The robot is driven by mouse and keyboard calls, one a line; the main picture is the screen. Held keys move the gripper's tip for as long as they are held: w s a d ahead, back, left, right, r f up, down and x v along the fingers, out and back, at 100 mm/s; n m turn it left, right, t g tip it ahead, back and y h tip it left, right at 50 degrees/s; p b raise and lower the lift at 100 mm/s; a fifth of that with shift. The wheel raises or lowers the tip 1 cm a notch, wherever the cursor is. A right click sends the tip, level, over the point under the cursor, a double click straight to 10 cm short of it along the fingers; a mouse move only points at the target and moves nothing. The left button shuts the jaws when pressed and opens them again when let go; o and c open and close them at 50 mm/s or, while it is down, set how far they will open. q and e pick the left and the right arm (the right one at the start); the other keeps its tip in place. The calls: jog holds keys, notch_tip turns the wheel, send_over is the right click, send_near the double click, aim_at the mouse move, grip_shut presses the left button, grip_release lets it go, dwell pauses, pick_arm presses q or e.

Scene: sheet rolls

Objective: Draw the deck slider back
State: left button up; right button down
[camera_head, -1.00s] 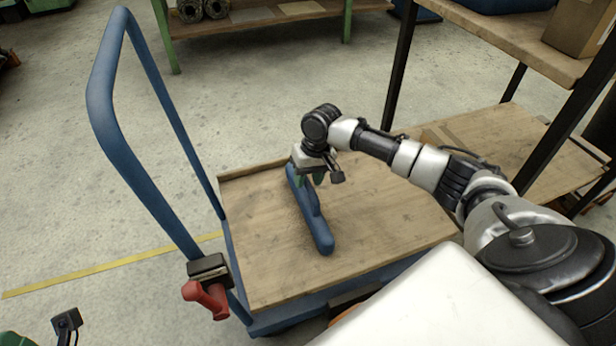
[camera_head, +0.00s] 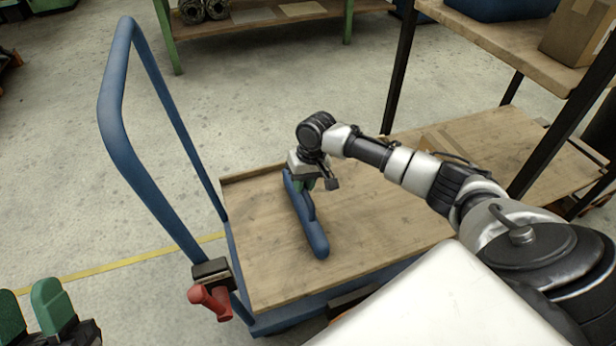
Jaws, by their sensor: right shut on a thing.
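A blue bar-shaped slider (camera_head: 312,236) lies along the wooden deck (camera_head: 375,225) of a blue cart, around the deck's middle. My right gripper (camera_head: 311,184) reaches down from above and is shut on the slider near its far end. Its fingertips are partly hidden by the wrist and the bar. My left gripper (camera_head: 34,312) shows in the bottom left corner, off the cart, with its two green fingers apart and nothing between them.
The cart's blue push handle (camera_head: 117,130) rises at the deck's left. A red lever (camera_head: 211,301) sits on a black block at its foot. A shelf unit with a cardboard box (camera_head: 577,35) stands at the right. A green-legged bench (camera_head: 268,18) stands behind on open floor.

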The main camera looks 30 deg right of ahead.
jog(key=shift+w+a+r+p, duration=0.1)
jog(key=shift+a+p, duration=0.35)
jog(key=shift+p, duration=0.1)
jog(key=shift+w+a+r+p, duration=0.1)
jog(key=shift+a+p, duration=0.35)
jog(key=shift+p, duration=0.05)
pick_arm(q)
notch_tip(320, 180, down, 12)
jog(key=w+a+g+y+p, duration=0.25)
jog(key=g+y, duration=0.25)
jog(key=g, duration=0.7)
jog(key=s+a+f+g+y+p, duration=0.1)
jog(key=s+f+g+p, duration=0.1)
jog(key=s+g, duration=0.3)
jog(key=s+a+f+n+g+y+p, duration=0.1)
jog(key=s+a+f+g+p, duration=0.1)
jog(key=s+f+g, duration=0.2)
jog(key=shift+s+a+f+g+p, duration=0.15)
jog(key=shift+s+a+g+p, duration=0.2)
jog(key=shift+s+g, duration=0.8)
pick_arm(e)
jog(key=w+a, duration=0.4)
jog(key=a, duration=1.2)
jog(key=shift+a+f, duration=0.15)
jog(key=shift+a, duration=0.05)
pick_arm(q)
jog(key=shift+s+t, duration=0.2)
jog(key=shift+t, duration=0.05)
